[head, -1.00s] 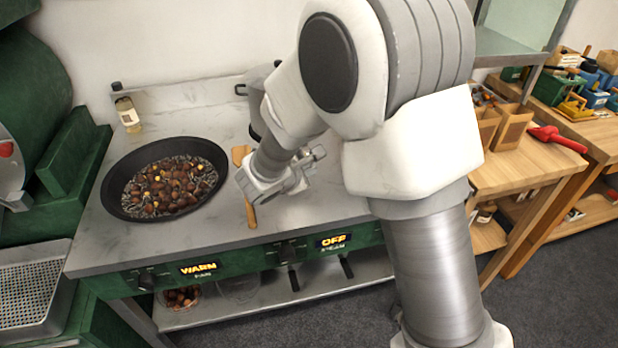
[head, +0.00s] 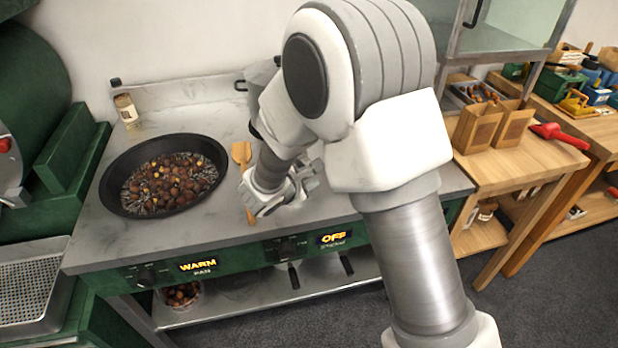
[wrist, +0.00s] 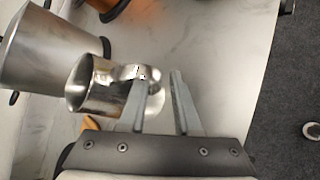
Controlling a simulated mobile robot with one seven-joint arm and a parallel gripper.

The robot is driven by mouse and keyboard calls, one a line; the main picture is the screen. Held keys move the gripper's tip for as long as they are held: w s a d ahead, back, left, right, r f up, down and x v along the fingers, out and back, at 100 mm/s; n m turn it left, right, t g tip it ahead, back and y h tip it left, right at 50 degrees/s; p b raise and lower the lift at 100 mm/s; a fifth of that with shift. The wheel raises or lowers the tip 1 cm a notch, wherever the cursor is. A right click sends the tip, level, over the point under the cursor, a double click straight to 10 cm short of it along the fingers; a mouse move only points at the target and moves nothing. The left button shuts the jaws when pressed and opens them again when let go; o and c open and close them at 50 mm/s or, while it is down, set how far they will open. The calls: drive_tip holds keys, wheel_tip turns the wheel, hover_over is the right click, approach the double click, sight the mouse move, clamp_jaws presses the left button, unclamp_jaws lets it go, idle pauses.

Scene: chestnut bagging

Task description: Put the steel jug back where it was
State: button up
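The steel jug (wrist: 92,84) is in the wrist view, left of my gripper's fingers, with its shiny wall against or just behind the left finger. My gripper (wrist: 160,85) has its two fingers apart, with bare countertop showing between them. I cannot tell whether the left finger touches the jug. In the head view my gripper (head: 298,185) is low over the steel worktop (head: 210,232), right of the wooden paddle (head: 241,153). My arm hides most of that area, and I cannot make out the jug there.
A large grey pot (wrist: 32,48) stands beside the jug. A black pan (head: 118,205) of chestnuts is on the left of the worktop, with a small bottle (head: 126,110) behind it. Paper bags (head: 475,128) and a red scoop (head: 560,136) are on the wooden table at right.

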drive_tip(key=shift+r, duration=0.15)
drive_tip(key=shift+s+a+r, duration=0.15)
drive_tip(key=shift+r, duration=0.05)
drive_tip(key=p+v, duration=0.1)
drive_tip(key=v, duration=1)
drive_tip(key=s+d+r+m+g+h, duration=0.1)
drive_tip(key=s+d+r+m+g, duration=0.15)
drive_tip(key=d, duration=0.25)
drive_tip(key=s+d+r+m+g, duration=0.1)
drive_tip(key=s+d+r+m, duration=0.1)
drive_tip(key=d+r+m, duration=0.3)
drive_tip(key=s+d+m+g+h, duration=0.1)
drive_tip(key=s+d+m, duration=0.1)
drive_tip(key=d, duration=0.4)
drive_tip(key=s+d+r+m+y, duration=0.2)
drive_tip(key=s+m+y, duration=0.1)
drive_tip(key=s+m, duration=0.3)
drive_tip(key=s+d+r+m+y, duration=0.1)
drive_tip(key=s+r+m+y, duration=0.2)
drive_tip(key=s+m, duration=0.3)
drive_tip(key=shift+s+d+r+y, duration=0.3)
drive_tip(key=shift+s+d, duration=0.05)
drive_tip(key=shift+s, duration=0.5)
